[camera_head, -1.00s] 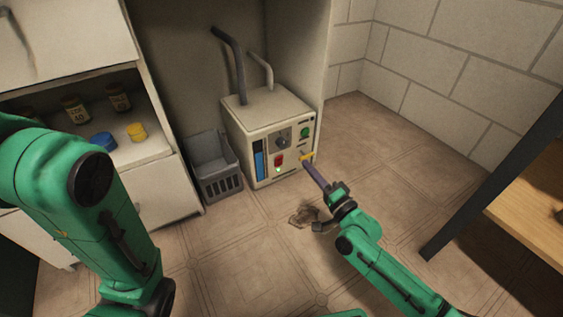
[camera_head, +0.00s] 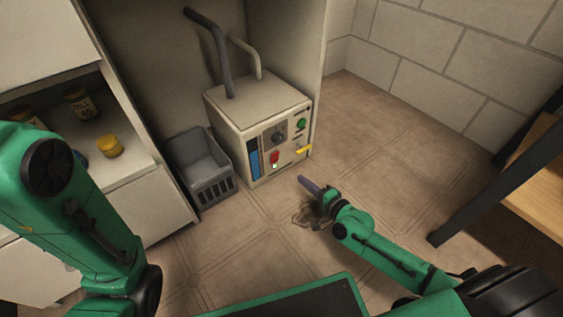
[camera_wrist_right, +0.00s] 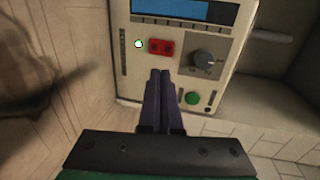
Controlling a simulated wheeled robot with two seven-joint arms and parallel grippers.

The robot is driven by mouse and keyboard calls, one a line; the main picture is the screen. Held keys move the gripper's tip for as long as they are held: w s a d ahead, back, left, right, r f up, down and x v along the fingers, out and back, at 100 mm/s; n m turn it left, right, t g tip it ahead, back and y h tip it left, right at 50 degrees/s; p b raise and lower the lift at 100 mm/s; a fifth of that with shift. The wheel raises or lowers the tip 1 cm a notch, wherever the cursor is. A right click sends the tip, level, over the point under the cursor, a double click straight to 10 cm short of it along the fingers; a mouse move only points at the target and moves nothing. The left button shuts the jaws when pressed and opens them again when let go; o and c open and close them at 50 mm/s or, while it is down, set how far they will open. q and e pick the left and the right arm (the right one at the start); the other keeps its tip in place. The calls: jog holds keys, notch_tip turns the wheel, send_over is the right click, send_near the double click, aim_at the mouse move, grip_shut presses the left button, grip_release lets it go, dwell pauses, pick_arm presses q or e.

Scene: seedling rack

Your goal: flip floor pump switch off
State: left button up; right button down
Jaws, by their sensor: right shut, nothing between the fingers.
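The floor pump (camera_head: 222,107) is a cream box standing on the floor. Its front panel carries a red rocker switch (camera_head: 275,157), which also shows in the right wrist view (camera_wrist_right: 161,47). A small green-white lamp (camera_wrist_right: 138,44) beside the switch is lit. My left gripper is out of view.
A grey basket (camera_head: 207,165) stands left of the pump. An open cabinet shelf (camera_head: 130,163) with jars is further left. A dark table leg and wooden top (camera_head: 540,190) are at the right. The floor right of the pump is clear.

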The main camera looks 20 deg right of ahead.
jog(key=b, duration=0.3)
send_near(276, 156)
notch_tip(276, 156, down, 2)
jog(key=w, duration=0.2)
jog(key=w+a, duration=0.2)
jog(key=w, duration=0.1)
jog(key=shift+w+a+r+b, duration=0.1)
jog(key=shift+w+r+b, duration=0.1)
jog(key=shift+b, duration=0.2)
jog(key=shift+w+a, duration=0.1)
jog(key=shift+w, duration=0.15)
